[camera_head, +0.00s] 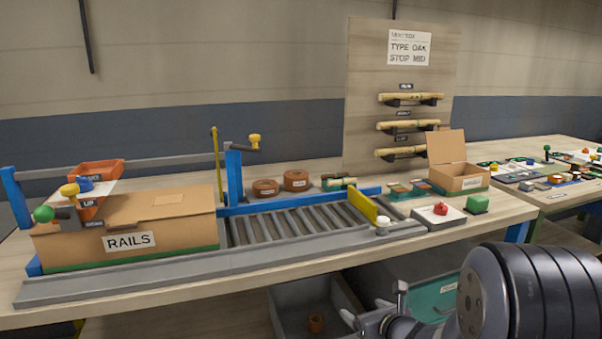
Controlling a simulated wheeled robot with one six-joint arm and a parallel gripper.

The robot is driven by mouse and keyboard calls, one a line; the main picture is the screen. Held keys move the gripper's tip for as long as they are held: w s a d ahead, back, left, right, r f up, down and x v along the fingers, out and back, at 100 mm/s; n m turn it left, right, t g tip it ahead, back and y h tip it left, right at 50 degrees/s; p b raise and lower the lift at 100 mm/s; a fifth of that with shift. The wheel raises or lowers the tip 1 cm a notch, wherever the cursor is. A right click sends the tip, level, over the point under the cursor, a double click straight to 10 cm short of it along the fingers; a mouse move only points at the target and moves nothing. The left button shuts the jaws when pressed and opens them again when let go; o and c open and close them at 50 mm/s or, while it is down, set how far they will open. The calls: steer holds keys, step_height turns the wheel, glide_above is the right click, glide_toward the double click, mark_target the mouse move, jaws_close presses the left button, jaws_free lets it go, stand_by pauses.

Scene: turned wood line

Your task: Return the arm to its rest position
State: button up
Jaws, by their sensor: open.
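My arm (530,295) comes in at the bottom right, with its dark ribbed joint large in front. My gripper (366,309) is low at the bottom centre-right, below the table's front edge. Its two pale fingertips are apart, with nothing seen between them. It shows in front of the bins under the table and appears clear of the tabletop. The lower part of the gripper is cut off by the bottom of the picture.
A table (150,315) bears a cardboard box marked RAILS (130,240), a roller track (290,225) and a red button (440,209). A grey bin (290,305) and a green bin (432,295) are below. An open carton (460,178) stands at the right.

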step_height(320, 180, up, 7)
steer(key=p, duration=0.6)
steer(key=shift+s+p, duration=0.4)
